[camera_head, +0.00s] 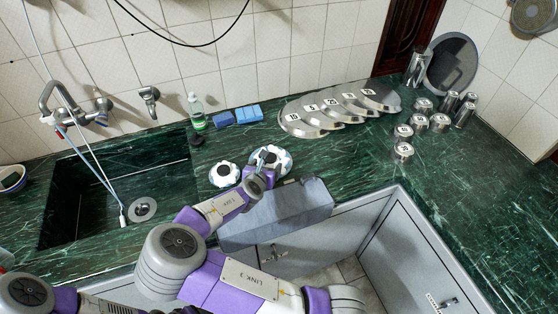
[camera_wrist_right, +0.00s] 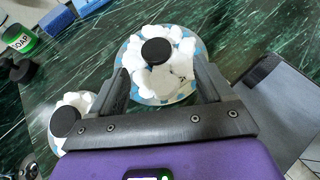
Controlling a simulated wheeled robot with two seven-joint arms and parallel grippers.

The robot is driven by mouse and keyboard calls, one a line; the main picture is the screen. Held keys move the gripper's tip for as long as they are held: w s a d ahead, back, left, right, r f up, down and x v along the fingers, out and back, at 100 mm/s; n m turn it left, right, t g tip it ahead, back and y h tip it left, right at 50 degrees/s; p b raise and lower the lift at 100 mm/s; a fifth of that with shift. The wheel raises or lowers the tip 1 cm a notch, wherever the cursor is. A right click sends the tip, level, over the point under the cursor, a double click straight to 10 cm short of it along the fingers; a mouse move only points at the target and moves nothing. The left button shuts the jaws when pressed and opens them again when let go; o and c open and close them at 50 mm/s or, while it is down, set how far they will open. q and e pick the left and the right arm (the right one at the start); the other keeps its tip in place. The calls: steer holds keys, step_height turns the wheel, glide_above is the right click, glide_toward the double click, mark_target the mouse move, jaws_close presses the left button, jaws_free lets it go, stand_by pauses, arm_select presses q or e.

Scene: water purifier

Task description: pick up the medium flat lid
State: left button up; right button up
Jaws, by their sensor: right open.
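Two round lid-like pieces with white lumpy tops, blue patterned rims and black knobs lie on the green counter. The larger one (camera_head: 284,162) is partly hidden by my right gripper (camera_head: 264,166) in the head view. The smaller one (camera_head: 224,174) lies to its left. In the right wrist view, my open right gripper (camera_wrist_right: 162,82) has its fingers on either side of the larger one (camera_wrist_right: 160,85), with nothing visibly clamped. The smaller one (camera_wrist_right: 72,112) is outside the left finger. I cannot tell which is the medium flat lid. My left gripper is out of view.
Overlapping steel discs with number labels (camera_head: 310,120) lie at the back, beside several steel canisters (camera_head: 404,152). A soap bottle (camera_head: 196,112) and blue sponges (camera_head: 236,116) stand near the sink (camera_head: 75,205). A grey block-like surface (camera_head: 290,208) is at the front edge.

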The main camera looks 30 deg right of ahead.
mark_target(270, 157)
steer(key=b+x, duration=0.1)
steer(key=x, duration=0.5)
steer(key=shift+w+b, duration=0.3)
steer(key=shift+b, duration=0.05)
steer(key=shift+a, duration=0.1)
steer(key=shift+c, duration=0.5)
steer(key=c, duration=1.1)
